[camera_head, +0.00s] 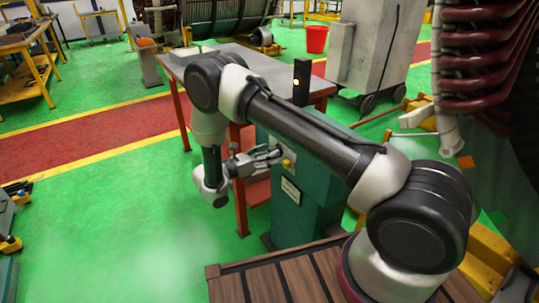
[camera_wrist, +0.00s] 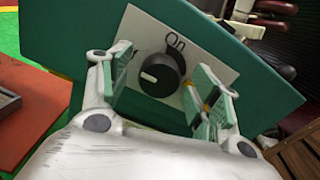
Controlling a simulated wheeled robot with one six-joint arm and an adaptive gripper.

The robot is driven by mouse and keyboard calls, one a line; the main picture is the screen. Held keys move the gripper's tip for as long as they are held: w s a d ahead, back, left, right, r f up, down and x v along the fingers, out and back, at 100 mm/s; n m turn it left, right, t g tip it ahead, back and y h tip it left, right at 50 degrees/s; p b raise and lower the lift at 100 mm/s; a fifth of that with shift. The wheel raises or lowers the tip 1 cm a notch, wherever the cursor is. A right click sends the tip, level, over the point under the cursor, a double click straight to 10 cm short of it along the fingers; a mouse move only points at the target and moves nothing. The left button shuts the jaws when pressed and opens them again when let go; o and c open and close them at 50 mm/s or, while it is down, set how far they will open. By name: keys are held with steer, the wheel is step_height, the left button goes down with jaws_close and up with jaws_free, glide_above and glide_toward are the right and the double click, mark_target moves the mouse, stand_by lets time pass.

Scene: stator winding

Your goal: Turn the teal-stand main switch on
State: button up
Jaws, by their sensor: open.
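The teal stand (camera_head: 298,222) stands right of the picture's middle in the head view. In the wrist view its teal face (camera_wrist: 220,55) carries a pale plate with a round black switch knob (camera_wrist: 165,75). My gripper (camera_head: 276,155) is at the stand's face. In the wrist view my gripper (camera_wrist: 168,82) is open, with one finger left and one right of the knob. Contact with the knob cannot be told.
A grey-topped table with red legs (camera_head: 240,205) is close behind my gripper. A wooden slatted platform (camera_head: 270,283) lies in front. Green floor (camera_head: 130,225) is clear on the left.

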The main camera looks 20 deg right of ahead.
steer(key=shift+w+d, duration=0.15)
steer(key=shift+d, duration=0.2)
steer(key=c, duration=1)
steer(key=shift+m, duration=0.3)
steer(key=shift+s+f+m, duration=0.15)
steer(key=shift+m, duration=4.15)
steer(key=shift+s+f+m, duration=0.1)
steer(key=shift+m, duration=4.2)
